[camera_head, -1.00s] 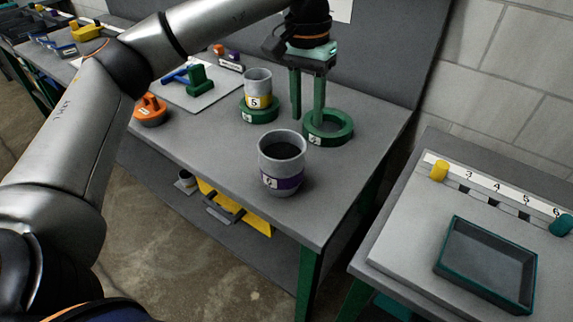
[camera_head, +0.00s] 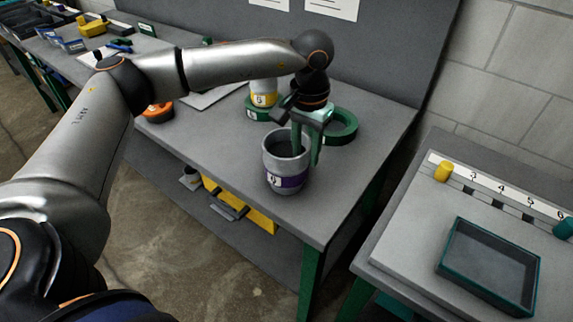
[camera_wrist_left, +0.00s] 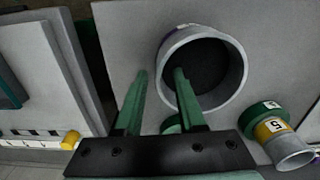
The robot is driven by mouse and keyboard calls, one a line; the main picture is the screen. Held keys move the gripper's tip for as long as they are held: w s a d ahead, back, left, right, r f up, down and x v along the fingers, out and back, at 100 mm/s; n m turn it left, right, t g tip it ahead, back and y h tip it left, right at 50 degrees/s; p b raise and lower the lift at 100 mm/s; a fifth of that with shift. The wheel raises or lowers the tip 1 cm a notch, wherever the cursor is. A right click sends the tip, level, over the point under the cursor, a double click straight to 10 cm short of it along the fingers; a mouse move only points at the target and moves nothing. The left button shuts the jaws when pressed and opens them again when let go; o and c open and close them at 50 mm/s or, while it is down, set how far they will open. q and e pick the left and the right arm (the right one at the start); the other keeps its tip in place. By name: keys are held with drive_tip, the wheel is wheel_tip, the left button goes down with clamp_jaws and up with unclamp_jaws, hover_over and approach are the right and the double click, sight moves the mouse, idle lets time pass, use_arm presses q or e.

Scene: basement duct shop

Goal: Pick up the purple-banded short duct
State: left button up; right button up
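The purple-banded short duct (camera_head: 272,160) stands upright near the table's front edge, a grey open cylinder with a dark inside and a white number label. In the left wrist view its round rim (camera_wrist_left: 236,85) faces the camera. My left gripper (camera_head: 306,150) points down at the duct's right side with its fingers apart. One finger appears over or inside the opening and the other outside the wall, so they straddle the rim. The wrist view shows the same fingers (camera_wrist_left: 160,75) with a gap between them. Contact with the wall cannot be made out. My right gripper is not in view.
Behind the duct are a green ring (camera_head: 343,128) and a yellow-banded duct (camera_head: 262,98) on a green base. An orange ring (camera_head: 158,112) is further left. A second table on the right holds a dark tray (camera_head: 488,264) and a yellow cylinder (camera_head: 443,172).

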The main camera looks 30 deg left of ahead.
use_arm(q)
drive_tip(key=shift+f, duration=0.3)
clamp_jaws()
drive_tip(key=shift+r, duration=0.1)
idle(1.1)
